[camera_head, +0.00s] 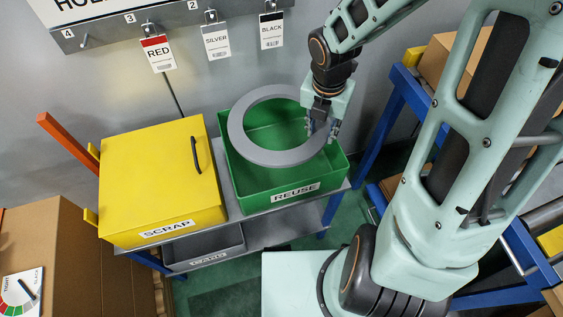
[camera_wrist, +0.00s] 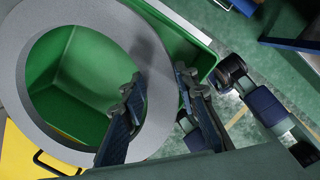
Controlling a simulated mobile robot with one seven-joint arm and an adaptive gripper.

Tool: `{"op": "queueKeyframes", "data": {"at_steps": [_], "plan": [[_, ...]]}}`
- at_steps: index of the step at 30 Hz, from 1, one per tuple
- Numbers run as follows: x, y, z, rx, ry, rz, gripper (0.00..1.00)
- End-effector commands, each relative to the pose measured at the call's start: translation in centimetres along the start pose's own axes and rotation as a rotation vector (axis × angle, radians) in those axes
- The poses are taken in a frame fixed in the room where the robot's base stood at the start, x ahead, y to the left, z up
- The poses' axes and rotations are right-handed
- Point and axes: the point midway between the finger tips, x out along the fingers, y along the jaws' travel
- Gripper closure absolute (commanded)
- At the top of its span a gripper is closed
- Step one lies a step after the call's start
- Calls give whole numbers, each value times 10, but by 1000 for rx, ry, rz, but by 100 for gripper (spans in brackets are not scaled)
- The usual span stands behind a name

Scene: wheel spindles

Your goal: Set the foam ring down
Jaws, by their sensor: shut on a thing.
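The grey foam ring (camera_head: 237,128) is over the open green bin labelled REUSE (camera_head: 293,203) in the head view. My gripper (camera_head: 321,128) is shut on the right side of the ring's band. The ring looks level and covers much of the bin's opening. In the wrist view, the ring (camera_wrist: 152,45) fills the left half, with its band between my gripper's fingers (camera_wrist: 158,88). The green bin's floor (camera_wrist: 85,75) shows through the ring's hole and looks empty there. I cannot tell how far the ring is above the bin's rim.
A closed yellow bin labelled SCRAP (camera_head: 155,180) stands left of the green bin on a grey cart. A grey tray (camera_head: 205,247) is on the lower shelf. RED (camera_head: 158,53), SILVER (camera_head: 216,40) and BLACK (camera_head: 271,31) tags hang on the wall rack. Blue-framed shelving (camera_head: 395,110) stands at right.

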Motion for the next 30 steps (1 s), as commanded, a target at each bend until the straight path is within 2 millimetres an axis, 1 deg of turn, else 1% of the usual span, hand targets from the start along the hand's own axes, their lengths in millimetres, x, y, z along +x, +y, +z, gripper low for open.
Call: {"op": "queueKeyframes", "data": {"at_steps": [2, 5, 9, 15, 19, 26, 30], "plan": [[9, 0, -2, -19, 2, 1, 91], [30, 0, -5, -26, 4, 2, 91], [69, 0, -10, -27, 4, 1, 91], [117, 0, -16, -26, 4, 1, 91], [135, 0, -18, -23, 3, 1, 91], [148, 0, -19, -22, 1, 2, 91], [168, 0, -22, -22, 3, 1, 91]]}}
